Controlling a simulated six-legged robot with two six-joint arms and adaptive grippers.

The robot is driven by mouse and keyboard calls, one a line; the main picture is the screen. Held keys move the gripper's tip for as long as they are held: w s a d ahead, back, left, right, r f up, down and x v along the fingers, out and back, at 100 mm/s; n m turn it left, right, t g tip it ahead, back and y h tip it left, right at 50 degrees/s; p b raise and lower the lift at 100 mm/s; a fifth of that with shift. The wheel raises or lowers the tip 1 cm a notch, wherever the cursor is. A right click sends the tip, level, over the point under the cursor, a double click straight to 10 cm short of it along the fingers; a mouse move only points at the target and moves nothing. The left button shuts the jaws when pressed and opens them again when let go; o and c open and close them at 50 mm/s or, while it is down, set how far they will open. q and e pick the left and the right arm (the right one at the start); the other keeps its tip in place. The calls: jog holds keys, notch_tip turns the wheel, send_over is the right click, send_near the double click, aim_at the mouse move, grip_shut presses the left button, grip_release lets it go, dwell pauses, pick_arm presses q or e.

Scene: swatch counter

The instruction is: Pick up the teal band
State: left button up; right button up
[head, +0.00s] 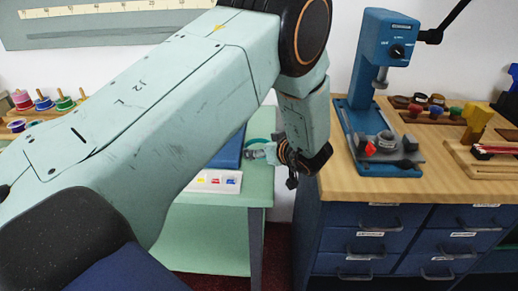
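My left arm crosses the view from the left and bends down at the elbow. My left gripper (262,152) is small and far off, over the right end of the pale green table (258,190). Its fingers are too small to tell whether they are open or shut. A thin teal curve, perhaps the teal band (258,141), shows right at the gripper; I cannot tell whether it is touched or held. My forearm hides much of the table. My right gripper is not in view.
A blue mat or board (229,150) and a white card with coloured swatches (213,181) lie on the green table. To the right, a wooden-topped counter (440,184) with blue drawers bears a blue press (373,90). Spools (43,103) stand at left.

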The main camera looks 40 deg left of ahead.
pick_arm(q)
jog(key=shift+c, duration=1.3)
jog(key=shift+r, duration=0.1)
